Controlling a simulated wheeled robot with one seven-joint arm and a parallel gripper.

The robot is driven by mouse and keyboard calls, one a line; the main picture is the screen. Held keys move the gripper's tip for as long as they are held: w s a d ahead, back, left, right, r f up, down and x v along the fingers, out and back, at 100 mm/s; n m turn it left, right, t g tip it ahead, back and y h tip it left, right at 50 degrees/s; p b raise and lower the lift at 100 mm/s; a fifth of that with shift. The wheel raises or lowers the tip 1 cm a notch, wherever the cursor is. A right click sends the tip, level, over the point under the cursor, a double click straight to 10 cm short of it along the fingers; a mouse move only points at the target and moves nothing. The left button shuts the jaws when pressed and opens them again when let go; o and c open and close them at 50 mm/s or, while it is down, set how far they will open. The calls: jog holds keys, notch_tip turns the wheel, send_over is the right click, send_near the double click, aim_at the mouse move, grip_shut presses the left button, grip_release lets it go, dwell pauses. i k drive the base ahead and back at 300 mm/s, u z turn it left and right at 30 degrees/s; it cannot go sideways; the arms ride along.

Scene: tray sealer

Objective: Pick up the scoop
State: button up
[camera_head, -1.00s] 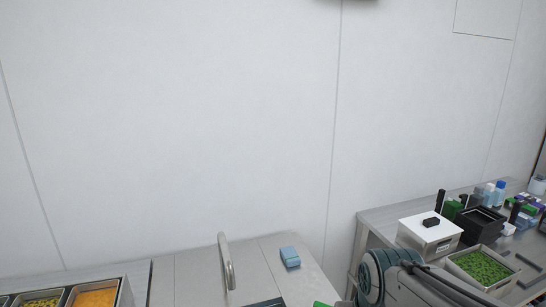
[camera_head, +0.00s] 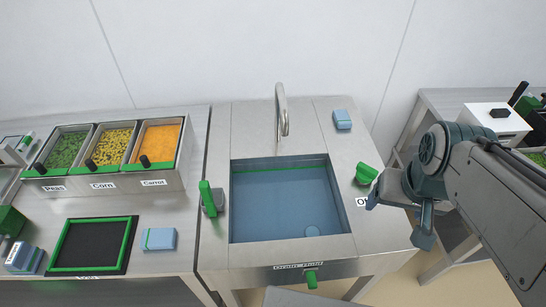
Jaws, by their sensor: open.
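No scoop can be named with certainty. Black handles stick up from the pea bin (camera_head: 66,150), the corn bin (camera_head: 112,148) and the carrot bin (camera_head: 160,143) at the left; what they join is hidden in the food. A small green cup-like piece (camera_head: 366,174) is on the counter right of the sink, above a partly hidden label; I cannot tell what it is. My gripper (camera_head: 398,218) is open and looks empty, at the right edge of the sink counter, just below and right of that green piece and far from the bins.
The sink (camera_head: 290,204) holds blue water, with a tall faucet (camera_head: 281,112) behind. A green-handled fixture (camera_head: 208,200) stands left of it. A blue sponge (camera_head: 342,119) lies behind right. A black green-edged mat (camera_head: 92,246) and a blue block (camera_head: 159,239) lie before the bins.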

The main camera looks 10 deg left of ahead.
aim_at(213, 202)
jog(key=u, duration=1)
jog(key=k, duration=0.2)
jog(key=u, duration=2.95)
jog(key=k, duration=0.7)
jog(key=z, duration=1.5)
jog(key=i, duration=0.35)
jog(key=u, duration=0.05)
